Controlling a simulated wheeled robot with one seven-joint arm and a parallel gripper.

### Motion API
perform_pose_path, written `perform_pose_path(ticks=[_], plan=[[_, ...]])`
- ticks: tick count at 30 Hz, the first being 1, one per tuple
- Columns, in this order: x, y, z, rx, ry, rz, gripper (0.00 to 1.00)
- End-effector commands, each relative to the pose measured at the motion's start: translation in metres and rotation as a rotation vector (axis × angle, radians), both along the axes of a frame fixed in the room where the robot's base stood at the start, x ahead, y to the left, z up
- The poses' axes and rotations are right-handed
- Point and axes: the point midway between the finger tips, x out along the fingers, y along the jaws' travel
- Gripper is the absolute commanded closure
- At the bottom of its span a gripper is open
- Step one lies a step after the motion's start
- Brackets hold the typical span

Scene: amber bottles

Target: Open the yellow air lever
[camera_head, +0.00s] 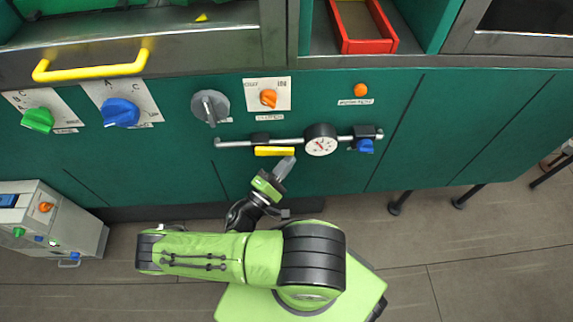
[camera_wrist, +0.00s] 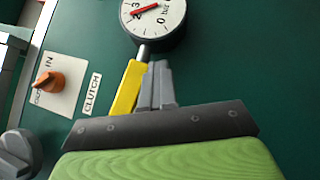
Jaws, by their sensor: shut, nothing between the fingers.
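The yellow air lever (camera_head: 274,151) lies along the silver pipe on the green panel, left of the round pressure gauge (camera_head: 320,140). In the wrist view the yellow lever (camera_wrist: 126,88) stands just left of my fingers, with the gauge (camera_wrist: 155,17) above. My gripper (camera_head: 284,167) is just below the right end of the lever. In the wrist view my gripper (camera_wrist: 158,75) has its grey fingers together with nothing between them. The fingers are very close beside the lever; I cannot tell whether they touch it.
An orange clutch knob (camera_head: 268,98) is above the lever, and it shows in the wrist view (camera_wrist: 49,81). A grey knob (camera_head: 210,107), a blue knob (camera_head: 120,112) and a green knob (camera_head: 38,120) are to the left. A blue valve (camera_head: 365,146) is right of the gauge.

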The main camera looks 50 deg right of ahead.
Motion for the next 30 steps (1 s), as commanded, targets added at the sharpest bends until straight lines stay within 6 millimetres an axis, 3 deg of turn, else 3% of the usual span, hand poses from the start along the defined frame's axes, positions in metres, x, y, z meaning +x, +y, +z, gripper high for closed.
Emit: perform_pose_path(ticks=[16, 20, 30], plan=[[0.001, 0.007, -0.001, -0.002, 0.001, 0.006, 1.00], [0.000, 0.031, -0.008, 0.000, -0.001, 0.009, 1.00], [-0.004, 0.112, -0.033, 0.000, -0.001, 0.007, 1.00]])
